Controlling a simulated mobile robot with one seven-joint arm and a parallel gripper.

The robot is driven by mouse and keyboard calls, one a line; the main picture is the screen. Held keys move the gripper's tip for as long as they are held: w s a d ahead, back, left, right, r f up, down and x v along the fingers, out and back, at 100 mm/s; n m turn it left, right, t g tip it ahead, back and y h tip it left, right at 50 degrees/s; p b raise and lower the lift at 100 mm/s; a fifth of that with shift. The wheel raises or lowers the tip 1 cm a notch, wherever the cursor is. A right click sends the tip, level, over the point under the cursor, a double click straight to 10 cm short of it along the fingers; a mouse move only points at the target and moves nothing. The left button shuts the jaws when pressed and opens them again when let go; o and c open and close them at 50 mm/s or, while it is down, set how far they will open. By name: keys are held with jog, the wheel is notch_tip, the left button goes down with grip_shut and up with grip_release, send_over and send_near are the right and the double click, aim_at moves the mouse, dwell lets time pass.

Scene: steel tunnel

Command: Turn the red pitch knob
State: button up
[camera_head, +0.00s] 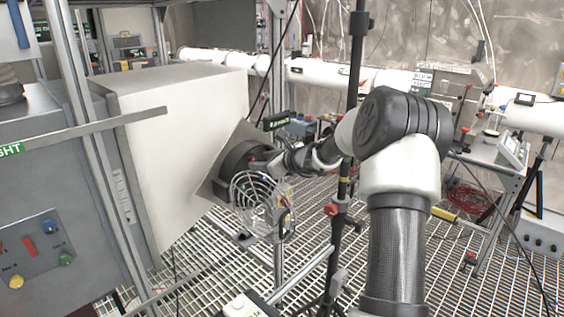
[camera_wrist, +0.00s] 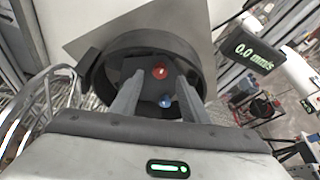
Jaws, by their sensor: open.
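The red pitch knob (camera_wrist: 160,72) shows in the wrist view on a dark plate inside a round black housing (camera_wrist: 190,50). A blue knob (camera_wrist: 165,101) sits just below it in the picture. My gripper (camera_wrist: 159,88) is open, and its two grey fingers point into the housing to the left and right of the knobs. Nothing is held between them. I cannot tell whether a finger touches the red knob. In the head view the black housing (camera_head: 238,157) sits at the end of the pale wind tunnel, and my arm reaches to it from the right.
A wire fan guard (camera_head: 262,203) stands just below the housing. A display reading 0.0 mm/s (camera_wrist: 252,54) is to the right in the wrist view. A dark vertical pole (camera_head: 352,130) stands near my arm. A control panel (camera_head: 38,258) is at lower left.

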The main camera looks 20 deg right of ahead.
jog(key=v, duration=1.3)
jog(key=shift+s, duration=0.25)
